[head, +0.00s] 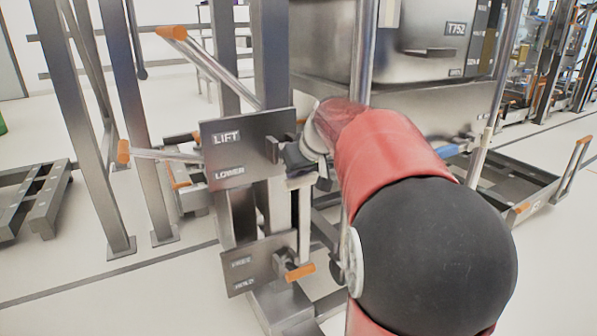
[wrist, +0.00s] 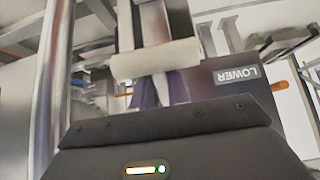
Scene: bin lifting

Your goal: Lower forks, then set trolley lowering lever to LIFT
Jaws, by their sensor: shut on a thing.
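The grey LIFT/LOWER plate (head: 245,165) stands upright in the middle of the head view, with LIFT above LOWER. My gripper (head: 298,155) is at the plate's right side, partly hidden by my red arm. The plate's LOWER end (wrist: 237,75) shows upside down in the wrist view. The gripper is shut on the lever at this plate; the grip is mostly hidden, and the lever's exact setting cannot be told. The forks cannot be made out clearly.
A FREE/HOLD plate (head: 255,263) with an orange-tipped handle (head: 300,272) sits below. Orange-ended bars (head: 172,33) stick out at the left beside steel uprights (head: 85,130). A large metal bin (head: 420,60) stands behind. Open floor (head: 110,300) lies at the lower left.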

